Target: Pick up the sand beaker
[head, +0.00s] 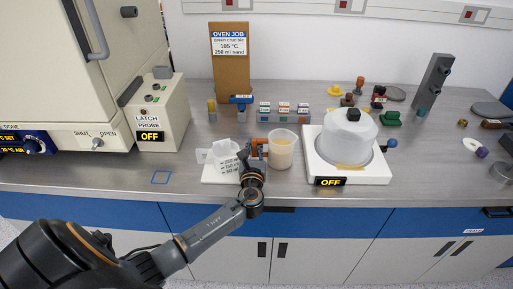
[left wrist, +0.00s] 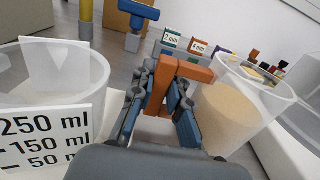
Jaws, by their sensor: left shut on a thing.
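The sand beaker (head: 282,152) is a clear beaker with tan sand, at the middle of the bench in the head view. In the left wrist view the sand beaker (left wrist: 225,115) is upright on the right, with an orange handle (left wrist: 181,70) on its side. My left gripper (head: 256,153) is shut on that handle, and its fingers (left wrist: 163,98) clasp the orange bar. I cannot tell whether the beaker's base touches the bench. My right gripper is not in view.
A graduated beaker (head: 222,157) stands close left of my gripper on a white plate. A white device (head: 348,170) marked OFF with a domed vessel is close right. Small labelled blocks (head: 284,110) and a brown board (head: 231,62) stand behind. Bare bench lies front left.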

